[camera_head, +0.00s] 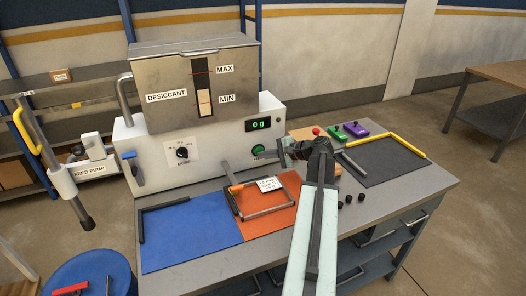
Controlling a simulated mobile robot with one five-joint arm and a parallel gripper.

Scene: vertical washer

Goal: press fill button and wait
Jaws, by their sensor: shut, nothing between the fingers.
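The white machine (200,145) stands on the grey bench with a metal desiccant hopper (190,97) on top. A round green button (258,150) is on its front at the right, under a display (259,125) that reads 0 g. I take it for the fill button, as its label is too small to read. My gripper (282,153) is shut and empty just right of the green button, at about its height. I cannot tell whether it touches the button. The hopper's window shows a pale level near the MIN mark.
A blue mat (190,235), an orange mat (283,215) with a metal frame and card, and a dark mat (385,160) lie on the bench. Green (356,130) and purple (378,126) parts sit at the back right. A black dial (182,152) is left of the button.

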